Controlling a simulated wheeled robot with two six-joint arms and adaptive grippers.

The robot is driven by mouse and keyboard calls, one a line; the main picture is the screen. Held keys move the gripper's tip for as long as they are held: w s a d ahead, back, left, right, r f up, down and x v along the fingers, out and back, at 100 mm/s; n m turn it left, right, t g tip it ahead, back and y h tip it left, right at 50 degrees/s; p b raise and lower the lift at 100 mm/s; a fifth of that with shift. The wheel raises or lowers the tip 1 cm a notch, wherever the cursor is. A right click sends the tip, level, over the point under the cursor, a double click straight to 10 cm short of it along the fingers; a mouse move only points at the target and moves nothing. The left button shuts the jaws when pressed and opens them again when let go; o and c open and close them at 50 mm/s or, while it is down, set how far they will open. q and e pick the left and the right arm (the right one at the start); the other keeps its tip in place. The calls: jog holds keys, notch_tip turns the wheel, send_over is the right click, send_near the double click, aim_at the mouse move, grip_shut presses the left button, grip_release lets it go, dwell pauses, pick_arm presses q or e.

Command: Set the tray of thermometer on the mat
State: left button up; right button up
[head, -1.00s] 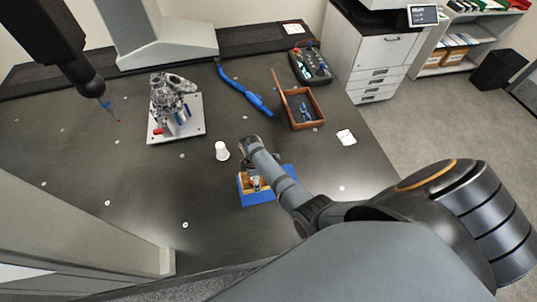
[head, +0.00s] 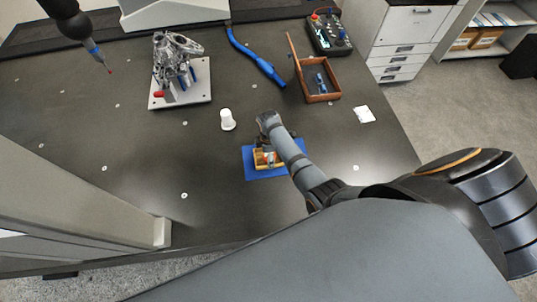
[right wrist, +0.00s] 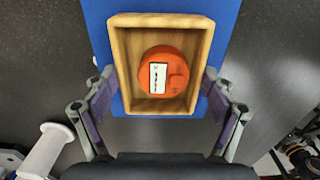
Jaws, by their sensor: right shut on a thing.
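The wooden tray (right wrist: 194,35) fills the upper middle of the right wrist view, and an orange-red round thermometer (right wrist: 175,52) with a white label lies in it. The tray also shows in the head view (head: 258,160), partly hidden by my right arm. The blue mat (right wrist: 225,30) lies beneath the tray, and its edge shows in the head view (head: 255,175). My right gripper (right wrist: 160,98) is shut on the tray, with a finger at each side wall. I cannot tell whether the tray's base touches the mat. My left gripper is not in view.
A white cup-like piece (head: 227,120) stands left of the mat. Behind are a metal part on a plate (head: 180,85), a blue curved tool (head: 258,62), a brown open box (head: 318,95) and a control box (head: 328,35).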

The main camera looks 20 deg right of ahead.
jog(key=o, duration=1.1)
jog(key=shift+d+f, duration=0.1)
jog(key=shift+f, duration=0.05)
notch_tip(320, 180, up, 12)
jog(key=shift+r+p, duration=0.25)
jog(key=shift+p, duration=0.05)
